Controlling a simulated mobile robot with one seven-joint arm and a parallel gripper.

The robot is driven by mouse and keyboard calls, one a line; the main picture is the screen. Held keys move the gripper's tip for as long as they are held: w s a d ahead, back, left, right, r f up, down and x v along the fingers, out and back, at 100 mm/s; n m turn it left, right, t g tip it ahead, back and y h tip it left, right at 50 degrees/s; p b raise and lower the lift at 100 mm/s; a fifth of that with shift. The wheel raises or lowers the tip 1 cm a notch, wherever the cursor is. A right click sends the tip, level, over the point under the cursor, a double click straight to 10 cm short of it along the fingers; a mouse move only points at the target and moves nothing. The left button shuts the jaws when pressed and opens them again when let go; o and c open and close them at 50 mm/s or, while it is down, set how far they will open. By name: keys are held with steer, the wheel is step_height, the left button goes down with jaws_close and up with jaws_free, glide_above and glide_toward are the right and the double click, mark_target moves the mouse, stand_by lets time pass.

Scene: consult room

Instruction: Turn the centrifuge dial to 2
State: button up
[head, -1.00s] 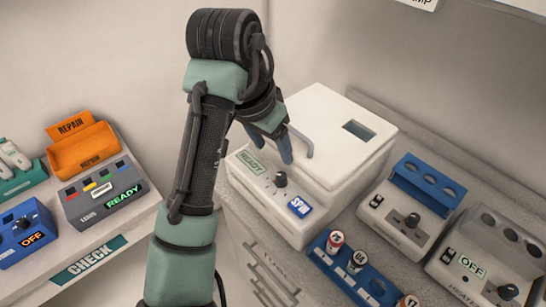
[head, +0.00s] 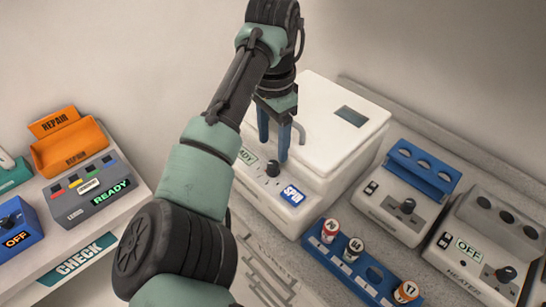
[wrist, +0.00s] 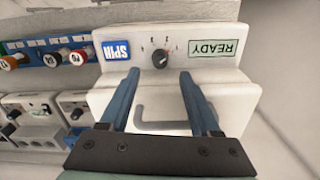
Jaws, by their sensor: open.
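The centrifuge (head: 318,135) is a white box with a closed lid, a grey lid handle and a small dark window. Its black dial (head: 272,169) sits on the front panel between a green READY display (head: 247,156) and a blue SPIN button (head: 292,196). In the wrist view the dial (wrist: 159,60) appears upside down with small marks around it; the pointer's exact number is too small to read. My gripper (head: 273,150) is open, its two blue fingers above the dial. In the wrist view the fingertips (wrist: 158,74) lie either side of the dial, seemingly apart from it.
A blue rack (head: 345,275) with several capped tubes stands in front of the centrifuge. To the right are a blue-topped device (head: 408,195) and a heater reading OFF (head: 482,245). At left are an orange REPAIR tray (head: 75,150) and a grey READY device (head: 100,190).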

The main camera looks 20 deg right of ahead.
mark_target(273, 164)
step_height(273, 164, down, 6)
steer(key=shift+r+p, duration=0.15)
steer(key=shift+p, duration=0.15)
jaws_close()
